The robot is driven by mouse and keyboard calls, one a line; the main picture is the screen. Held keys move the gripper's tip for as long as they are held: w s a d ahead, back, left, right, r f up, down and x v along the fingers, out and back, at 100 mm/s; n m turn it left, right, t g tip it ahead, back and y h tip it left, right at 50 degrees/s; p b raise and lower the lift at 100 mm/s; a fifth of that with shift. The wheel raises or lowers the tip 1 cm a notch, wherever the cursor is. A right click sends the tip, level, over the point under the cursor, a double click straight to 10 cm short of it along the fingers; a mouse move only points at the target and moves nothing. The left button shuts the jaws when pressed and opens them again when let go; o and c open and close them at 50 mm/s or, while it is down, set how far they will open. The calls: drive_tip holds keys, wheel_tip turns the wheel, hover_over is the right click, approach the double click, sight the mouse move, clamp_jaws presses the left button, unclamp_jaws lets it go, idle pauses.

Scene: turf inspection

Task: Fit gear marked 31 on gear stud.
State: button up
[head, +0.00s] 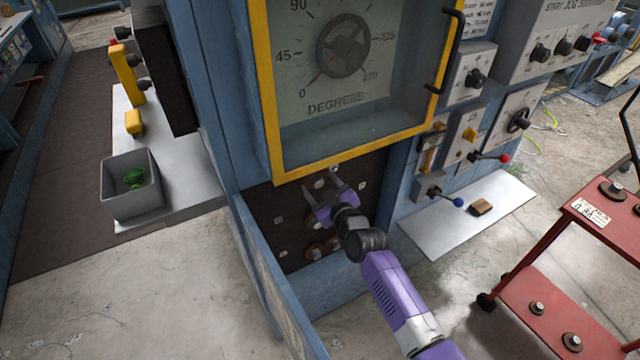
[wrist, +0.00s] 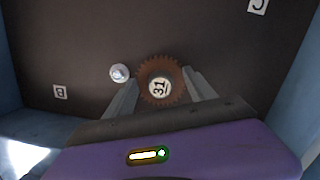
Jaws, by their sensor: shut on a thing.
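The gear marked 31 (wrist: 160,87) is a rusty brown toothed disc with a pale hub, its number turned on its side. My gripper (wrist: 161,80) is shut on it, one finger at each side, in front of a dark panel (wrist: 80,40). A round silvery stud (wrist: 120,72) stands out from the panel just left of the gear. Whatever lies behind the gear is hidden, and I cannot tell its gap to the panel. In the head view, my gripper (head: 321,190) reaches into the dark recess (head: 262,205) under the yellow-framed dial window.
Label B (wrist: 60,92) and label C (wrist: 258,5) mark the panel. Brownish gears (head: 316,250) sit low in the recess. A blue door (head: 265,270) stands open on the left. A metal shelf (head: 440,235) and a red cart (head: 570,260) with parts are on the right.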

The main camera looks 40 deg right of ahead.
drive_tip(key=shift+r, duration=0.1)
drive_tip(key=o, duration=1.6)
drive_tip(key=shift+s+f+b, duration=0.3)
drive_tip(key=shift+s+b, duration=0.1)
drive_tip(key=shift+b, duration=0.1)
drive_tip(key=shift+s+a+b, duration=0.25)
drive_tip(key=shift+s+b, duration=0.3)
drive_tip(key=shift+b, duration=0.15)
drive_tip(key=shift+s+a+r+b, duration=0.1)
drive_tip(key=shift+s+r+b, duration=0.1)
drive_tip(key=shift+s+b, duration=0.15)
drive_tip(key=shift+b+v, duration=1.15)
drive_tip(key=shift+v, duration=1.35)
